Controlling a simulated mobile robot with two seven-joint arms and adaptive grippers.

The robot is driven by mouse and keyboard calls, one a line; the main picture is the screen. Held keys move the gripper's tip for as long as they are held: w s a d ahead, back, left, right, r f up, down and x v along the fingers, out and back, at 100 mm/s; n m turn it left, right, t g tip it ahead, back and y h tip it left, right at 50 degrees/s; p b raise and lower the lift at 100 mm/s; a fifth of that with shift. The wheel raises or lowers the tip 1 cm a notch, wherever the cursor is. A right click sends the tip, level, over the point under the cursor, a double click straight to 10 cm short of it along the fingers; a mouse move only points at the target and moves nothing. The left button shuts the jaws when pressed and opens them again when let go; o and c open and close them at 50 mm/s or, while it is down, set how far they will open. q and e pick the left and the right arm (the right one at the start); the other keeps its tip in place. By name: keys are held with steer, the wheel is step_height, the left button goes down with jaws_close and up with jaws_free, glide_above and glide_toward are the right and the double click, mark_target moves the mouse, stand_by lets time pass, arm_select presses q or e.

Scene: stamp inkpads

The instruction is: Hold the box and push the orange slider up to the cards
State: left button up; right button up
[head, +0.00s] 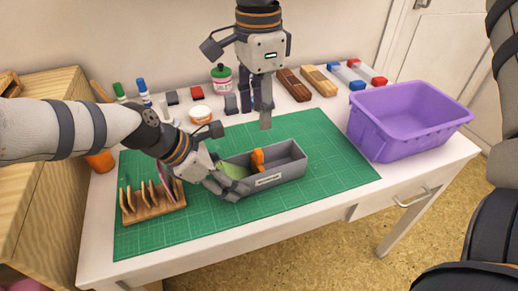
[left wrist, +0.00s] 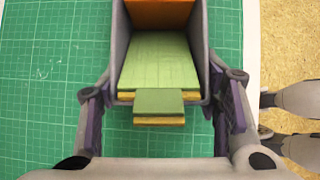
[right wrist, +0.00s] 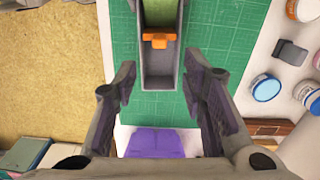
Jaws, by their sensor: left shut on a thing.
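The grey box (head: 290,172) stands on the green cutting mat (head: 330,165), with a label on its front wall. Green cards (head: 235,170) lean in its left part; they fill the middle of the left wrist view (left wrist: 160,60). The orange slider (head: 258,160) stands across the box right of the cards; it also shows in the right wrist view (right wrist: 157,41). I cannot tell whether it touches the cards. My left gripper (head: 232,188) is shut on the box's left end, one finger along each side wall. My right gripper (head: 264,118) is open and empty above and behind the box.
A wooden rack (head: 150,205) with upright slats stands left on the mat. A purple bin (head: 405,120) stands at the right. Stamps, jars and inkpads line the back, including a white jar (head: 200,114). The mat right of the box is clear.

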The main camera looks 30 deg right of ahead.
mark_target(258, 151)
step_height(258, 151, down, 10)
steer(key=shift+f, duration=0.25)
jaws_close()
